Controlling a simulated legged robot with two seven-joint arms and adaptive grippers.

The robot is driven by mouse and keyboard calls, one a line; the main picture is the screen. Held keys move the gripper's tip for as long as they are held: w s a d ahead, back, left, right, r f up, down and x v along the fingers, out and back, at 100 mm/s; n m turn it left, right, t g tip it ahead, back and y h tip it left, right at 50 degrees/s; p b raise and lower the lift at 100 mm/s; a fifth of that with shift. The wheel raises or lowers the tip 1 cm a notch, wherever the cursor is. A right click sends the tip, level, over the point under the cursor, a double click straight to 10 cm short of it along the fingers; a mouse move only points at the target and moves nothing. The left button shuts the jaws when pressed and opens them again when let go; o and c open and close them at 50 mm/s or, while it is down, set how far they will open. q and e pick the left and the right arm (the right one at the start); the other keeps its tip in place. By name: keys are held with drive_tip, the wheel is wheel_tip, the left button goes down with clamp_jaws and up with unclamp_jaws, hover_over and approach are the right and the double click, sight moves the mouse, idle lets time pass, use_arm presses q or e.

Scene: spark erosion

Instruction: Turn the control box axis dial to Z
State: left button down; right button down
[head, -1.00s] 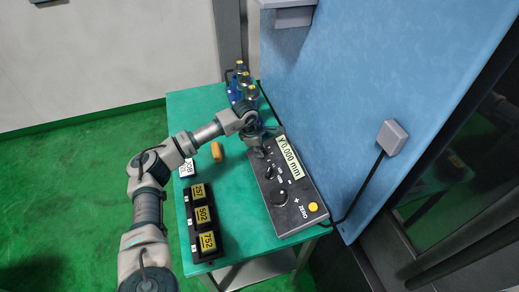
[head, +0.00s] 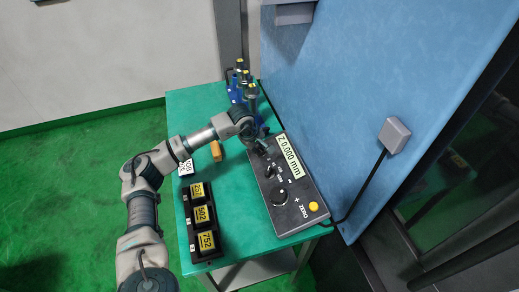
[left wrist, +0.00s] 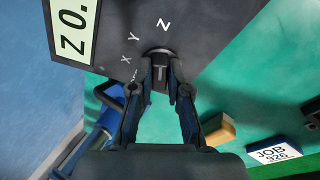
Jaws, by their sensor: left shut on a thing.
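The dark control box (head: 300,213) lies on the green table, with a lit display (head: 289,157) reading "Z 0.000 mm". My left gripper (head: 262,146) is over the far left corner of the box. In the left wrist view, its two fingers (left wrist: 161,85) are shut on the black axis dial (left wrist: 159,54). The dial's white pointer mark shows between the fingers. The letters X, Y and Z are printed beside the dial, with Z (left wrist: 163,24) brightest and largest. In the head view the gripper hides the dial. My right gripper is not in view.
A black tray (head: 208,261) holds yellow-labelled blocks. An orange block (head: 216,151) and a job card (head: 186,168) lie nearby. Blue tools (head: 236,92) stand behind; a blue panel (head: 360,80) borders the right.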

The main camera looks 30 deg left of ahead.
use_arm(q)
drive_tip(key=shift+s+f, duration=0.15)
drive_tip(key=shift+f, duration=0.2)
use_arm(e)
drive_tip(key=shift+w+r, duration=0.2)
use_arm(q)
drive_tip(key=c, duration=1.1)
unclamp_jaws()
drive_tip(key=shift+a, duration=0.1)
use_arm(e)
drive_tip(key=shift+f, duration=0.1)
use_arm(q)
drive_tip(key=shift+w, duration=0.2)
drive_tip(key=shift+r, duration=0.1)
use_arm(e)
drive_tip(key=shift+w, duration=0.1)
use_arm(q)
drive_tip(key=v, duration=1.1)
drive_tip(key=shift+s+r, duration=0.1)
drive_tip(key=shift+r, duration=0.25)
drive_tip(key=shift+r, duration=0.1)
